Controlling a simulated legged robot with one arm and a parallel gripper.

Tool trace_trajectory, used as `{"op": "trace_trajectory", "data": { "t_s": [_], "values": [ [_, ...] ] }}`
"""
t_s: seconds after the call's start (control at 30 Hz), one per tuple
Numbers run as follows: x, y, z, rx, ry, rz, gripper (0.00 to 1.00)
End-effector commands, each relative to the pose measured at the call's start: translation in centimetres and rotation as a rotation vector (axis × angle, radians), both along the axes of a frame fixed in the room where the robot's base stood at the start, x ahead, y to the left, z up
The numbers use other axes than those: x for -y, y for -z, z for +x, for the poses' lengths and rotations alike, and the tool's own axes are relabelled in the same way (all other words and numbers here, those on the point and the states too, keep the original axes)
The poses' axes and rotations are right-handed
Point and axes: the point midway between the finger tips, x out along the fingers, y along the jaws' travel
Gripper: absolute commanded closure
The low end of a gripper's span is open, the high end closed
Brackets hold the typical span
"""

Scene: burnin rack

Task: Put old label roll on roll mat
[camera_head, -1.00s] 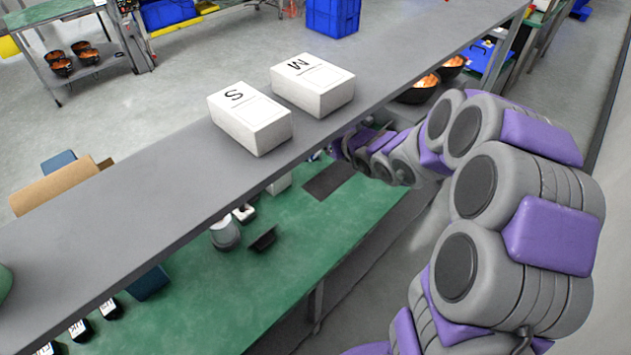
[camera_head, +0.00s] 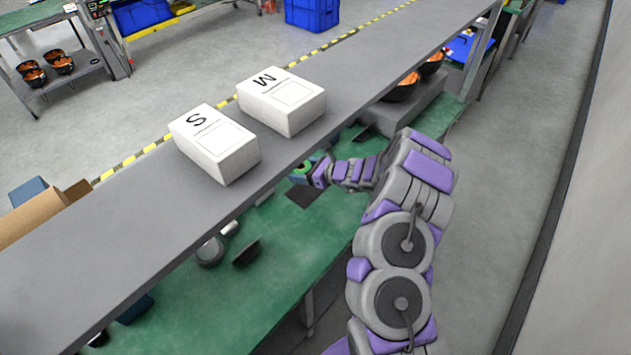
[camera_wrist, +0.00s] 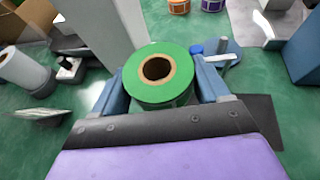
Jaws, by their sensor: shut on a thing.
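A green label roll (camera_wrist: 157,95) with a brown cardboard core sits between the two fingers of my gripper (camera_wrist: 158,76) in the wrist view. The gripper is shut on its sides, with the core hole facing the camera. In the head view my gripper (camera_head: 303,170) is low over the green bench, under the edge of the grey shelf. A dark flat mat (camera_wrist: 264,116), which looks like the roll mat, lies on the bench right of the roll in the wrist view, partly hidden by my gripper. It also shows just below my gripper in the head view (camera_head: 302,196). The roll appears apart from it.
Two white boxes marked S (camera_head: 214,145) and M (camera_head: 282,100) stand on the grey shelf (camera_head: 130,215) above the bench. A white roll (camera_wrist: 25,72), orange roll (camera_wrist: 179,6) and purple roll (camera_wrist: 212,5) are nearby. A blue-grey dispenser-like thing (camera_wrist: 222,57) stands beside the mat.

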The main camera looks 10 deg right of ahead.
Motion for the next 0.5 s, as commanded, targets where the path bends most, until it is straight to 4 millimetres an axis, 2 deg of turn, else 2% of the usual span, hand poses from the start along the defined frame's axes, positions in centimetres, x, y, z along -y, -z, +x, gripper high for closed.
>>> {"op": "trace_trajectory", "data": {
  "t_s": [0.17, 0.4, 0.5],
  "values": [
    [-0.2, 2.1, -0.2, -0.004, -0.006, -0.003, 0.57],
    [-0.1, 6.0, -0.2, -0.004, -0.006, 0.001, 0.57],
    [-0.1, 6.7, -0.2, -0.003, -0.005, 0.001, 0.57]
  ]
}}
